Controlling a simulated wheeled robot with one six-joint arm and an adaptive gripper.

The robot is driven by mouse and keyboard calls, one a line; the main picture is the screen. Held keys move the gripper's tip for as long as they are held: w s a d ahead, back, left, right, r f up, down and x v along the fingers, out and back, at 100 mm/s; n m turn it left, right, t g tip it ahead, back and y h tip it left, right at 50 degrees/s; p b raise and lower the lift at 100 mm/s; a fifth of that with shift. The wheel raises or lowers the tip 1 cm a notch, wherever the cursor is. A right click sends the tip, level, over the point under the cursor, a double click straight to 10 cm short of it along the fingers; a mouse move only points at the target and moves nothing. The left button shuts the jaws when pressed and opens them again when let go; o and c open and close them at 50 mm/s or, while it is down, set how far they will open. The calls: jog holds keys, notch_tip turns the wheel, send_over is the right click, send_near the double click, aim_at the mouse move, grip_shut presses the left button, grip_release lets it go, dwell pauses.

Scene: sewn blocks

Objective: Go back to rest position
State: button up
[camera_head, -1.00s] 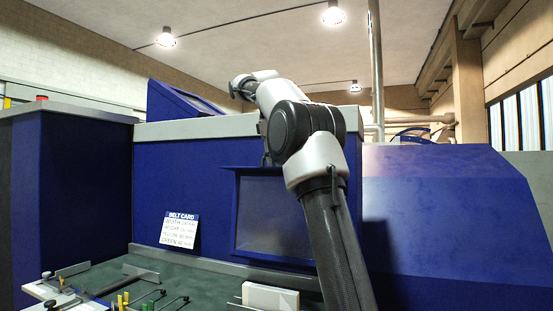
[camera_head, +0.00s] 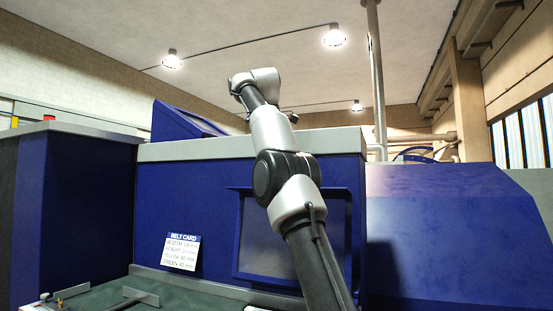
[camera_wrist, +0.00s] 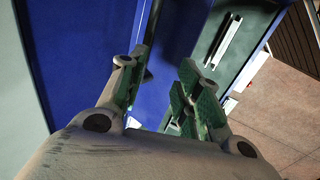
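In the wrist view my gripper (camera_wrist: 160,98) is open, its two green-padded fingers apart with nothing between them. Past the fingers are the blue machine side and, at upper right, a dark green work surface (camera_wrist: 262,18) with a pale bar on it. In the head view my arm is raised and bent in front of the blue machine, its upper end above the machine's top edge. The gripper's fingers cannot be made out in the head view.
The blue machine (camera_head: 210,165) with a grey top edge stands close behind my arm. A belt card (camera_head: 182,252) leans on its front. A green table (camera_head: 190,299) with a metal bracket (camera_head: 140,296) lies at lower left. Open air is above the machine.

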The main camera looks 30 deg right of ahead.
dwell(0.4)
jog(key=s+a+f+m+t+y, duration=0.1)
jog(key=s+a+f+m, duration=0.15)
jog(key=s+f, duration=0.35)
jog(key=s+a+f+m+y, duration=0.1)
jog(key=s+a+f, duration=0.3)
jog(key=s, duration=0.4)
jog(key=s+a+f+m, duration=0.2)
jog(key=s+f, duration=0.7)
jog(key=f, duration=0.4)
jog(key=s+a+f+m+y, duration=0.1)
jog(key=s+a+f, duration=0.1)
jog(key=s+f, duration=0.7)
notch_tip(320, 180, down, 4)
jog(key=shift+s+a+r+m+t+y, duration=0.1)
jog(key=shift+s+a+m+t+y, duration=0.1)
jog(key=shift+s+m+t+y, duration=0.15)
